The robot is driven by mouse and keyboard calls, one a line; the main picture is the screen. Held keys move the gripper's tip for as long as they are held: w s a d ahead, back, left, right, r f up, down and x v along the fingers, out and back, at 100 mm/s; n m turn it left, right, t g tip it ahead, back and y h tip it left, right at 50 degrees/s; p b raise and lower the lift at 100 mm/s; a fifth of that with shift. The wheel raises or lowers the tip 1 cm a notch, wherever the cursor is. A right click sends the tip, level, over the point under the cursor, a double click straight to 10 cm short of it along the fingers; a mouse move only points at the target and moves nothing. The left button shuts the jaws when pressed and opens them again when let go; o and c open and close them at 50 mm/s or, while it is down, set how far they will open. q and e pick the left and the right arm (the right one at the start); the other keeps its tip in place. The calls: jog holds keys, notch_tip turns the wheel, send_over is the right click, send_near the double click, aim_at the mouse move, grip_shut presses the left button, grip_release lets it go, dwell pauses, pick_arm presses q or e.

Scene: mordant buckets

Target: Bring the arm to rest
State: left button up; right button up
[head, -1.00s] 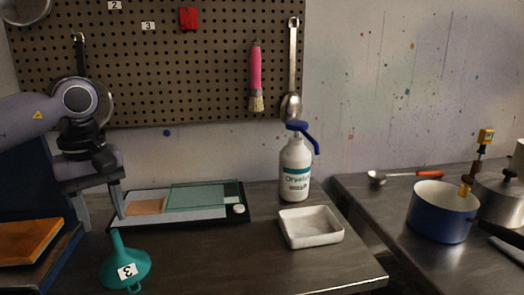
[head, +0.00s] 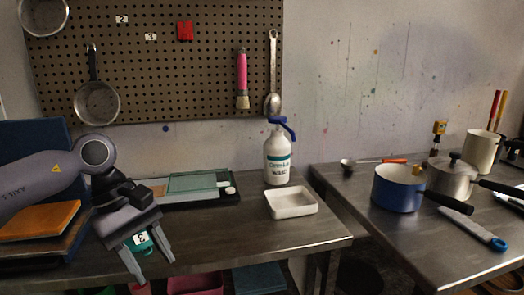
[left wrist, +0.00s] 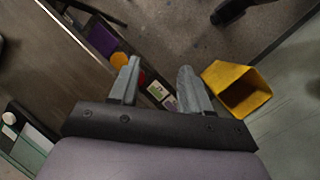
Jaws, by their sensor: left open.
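My left gripper (head: 152,268) hangs at the front left edge of the table, its two fingers spread and pointing down, with nothing between them. In the left wrist view its fingers (left wrist: 158,72) are apart over the floor and a low shelf. The teal funnel with a number 3 label (head: 141,240) is behind the gripper in the head view and mostly hidden by it. My right gripper is in neither view.
A flat tray with a glass plate (head: 200,184), a white dish (head: 291,203) and a wash bottle (head: 277,158) stand on the left table. A blue pot (head: 397,190) stands on the right table. A yellow container (left wrist: 238,88) shows beyond the fingers.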

pick_arm(q)
jog(key=s+d+n+g+h+p, duration=0.1)
jog(key=s+d+n+h, duration=0.35)
jog(key=d+h, duration=0.4)
jog(key=s+d+n+g+h+p, duration=0.1)
jog(key=s+d+n+h, duration=0.3)
jog(key=d, duration=0.7)
jog(key=w+a+f+m+t+y+p, duration=0.1)
jog(key=w+a+f+m+t+y, duration=0.15)
jog(key=m+t, duration=0.65)
jog(key=w+a+f+m+t+y+p, duration=0.15)
jog(key=a+f+m+t, duration=0.25)
jog(key=m, duration=0.9)
jog(key=w+a+f+m+t+y+p, duration=0.1)
jog(key=w+a+f+m+t+y, duration=0.2)
jog(key=m+t, duration=0.65)
jog(key=s+a+f+n+g+y, duration=0.3)
jog(key=s+a+f+n+g, duration=0.1)
jog(key=s+f, duration=0.4)
jog(key=s+a+f+n+g+y, duration=0.4)
jog(key=s+a+f+n, duration=0.3)
jog(key=f, duration=0.2)
jog(key=shift+s+a+g+p, duration=0.3)
jog(key=shift+s+g+p, duration=0.05)
jog(key=shift+s+p, duration=0.1)
